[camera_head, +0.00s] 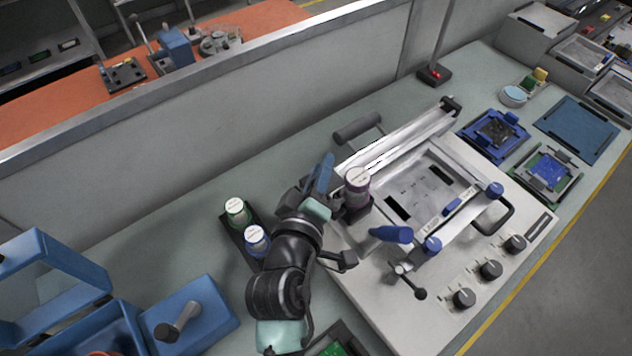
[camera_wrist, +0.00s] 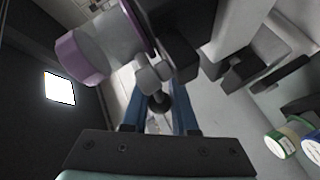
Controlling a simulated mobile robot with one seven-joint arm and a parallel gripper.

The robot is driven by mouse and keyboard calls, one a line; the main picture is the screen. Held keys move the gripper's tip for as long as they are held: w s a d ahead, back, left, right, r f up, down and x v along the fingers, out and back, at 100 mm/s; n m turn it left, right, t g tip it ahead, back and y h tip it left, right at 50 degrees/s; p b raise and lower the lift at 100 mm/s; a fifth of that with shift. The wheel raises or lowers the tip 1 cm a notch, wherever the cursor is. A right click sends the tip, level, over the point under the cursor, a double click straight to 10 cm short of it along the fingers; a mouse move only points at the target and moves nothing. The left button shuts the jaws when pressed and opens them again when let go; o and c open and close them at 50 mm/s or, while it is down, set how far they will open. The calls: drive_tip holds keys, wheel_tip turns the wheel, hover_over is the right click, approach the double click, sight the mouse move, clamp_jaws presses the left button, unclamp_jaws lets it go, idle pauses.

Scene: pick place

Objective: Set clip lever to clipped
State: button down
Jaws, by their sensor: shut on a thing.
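My gripper (camera_head: 320,178) is at the left back edge of the pale stencil machine (camera_head: 372,318), beside a jar (camera_head: 357,182) with a white top and a purple band. The jar sits in a dark holder (camera_head: 352,212). In the wrist view my blue fingers (camera_wrist: 158,108) are shut around the dark round end of a small lever, which appears to be the clip lever (camera_wrist: 158,101). It lies beside the holder under the jar (camera_wrist: 88,52). The lever is hidden in the head view, so I cannot tell its setting there.
Two jars, green-labelled (camera_head: 237,212) and blue-labelled (camera_head: 256,240), stand in a dark rack left of my arm. A blue-handled lever (camera_head: 391,234) and black knobs (camera_head: 490,270) are on the machine. A low wall (camera_head: 200,105) runs behind the bench.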

drive_tip(key=shift+d+m+h, duration=0.15)
drive_tip(key=shift+m+h, duration=0.15)
drive_tip(key=shift+h, duration=0.1)
drive_tip(key=c, duration=0.7)
unclamp_jaws()
drive_tip(key=b+v, duration=0.2)
drive_tip(key=v, duration=1.1)
drive_tip(key=shift+r, duration=0.15)
